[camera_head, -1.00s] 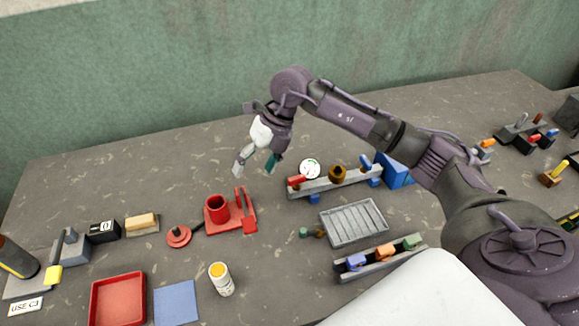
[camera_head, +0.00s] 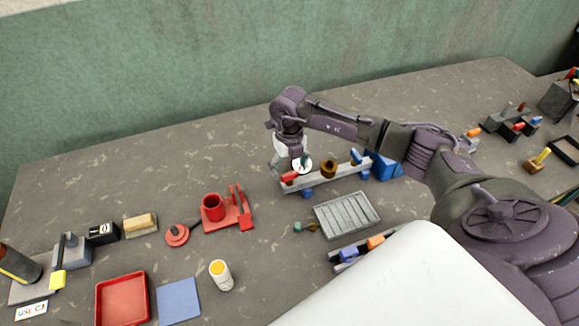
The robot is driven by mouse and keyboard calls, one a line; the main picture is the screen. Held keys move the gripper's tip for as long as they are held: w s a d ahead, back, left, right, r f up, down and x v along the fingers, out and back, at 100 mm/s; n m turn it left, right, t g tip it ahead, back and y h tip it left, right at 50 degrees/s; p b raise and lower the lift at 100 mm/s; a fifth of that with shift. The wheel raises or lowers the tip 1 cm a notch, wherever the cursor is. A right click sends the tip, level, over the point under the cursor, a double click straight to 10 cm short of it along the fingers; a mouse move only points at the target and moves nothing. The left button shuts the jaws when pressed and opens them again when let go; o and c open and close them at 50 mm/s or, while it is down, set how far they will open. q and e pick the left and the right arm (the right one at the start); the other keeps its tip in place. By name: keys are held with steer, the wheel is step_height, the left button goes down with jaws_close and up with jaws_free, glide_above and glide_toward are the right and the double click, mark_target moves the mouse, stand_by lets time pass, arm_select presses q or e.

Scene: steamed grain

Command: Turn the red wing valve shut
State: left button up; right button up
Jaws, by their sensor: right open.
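The red wing valve (camera_head: 289,176) sits at the left end of a grey pipe rail (camera_head: 328,179), with its red handle lying roughly along the rail. My right gripper (camera_head: 289,165) points down just above and behind this handle. Its fingers are apart, with nothing seen between them. Whether a finger touches the handle cannot be told. A white round gauge (camera_head: 301,167) is partly covered by the gripper. A brass-brown fitting (camera_head: 328,168) and a blue handle (camera_head: 356,156) are further right on the rail. My left gripper is out of view.
A grey ribbed tray (camera_head: 347,213) lies in front of the rail. A red stand with a cup (camera_head: 213,208) is to the left. A blue block (camera_head: 384,167) adjoins the rail's right end. The table behind and left of the gripper is clear.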

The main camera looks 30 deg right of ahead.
steer(key=shift+f, duration=1.05)
steer(key=c, duration=1.2)
steer(key=shift+o, duration=0.2)
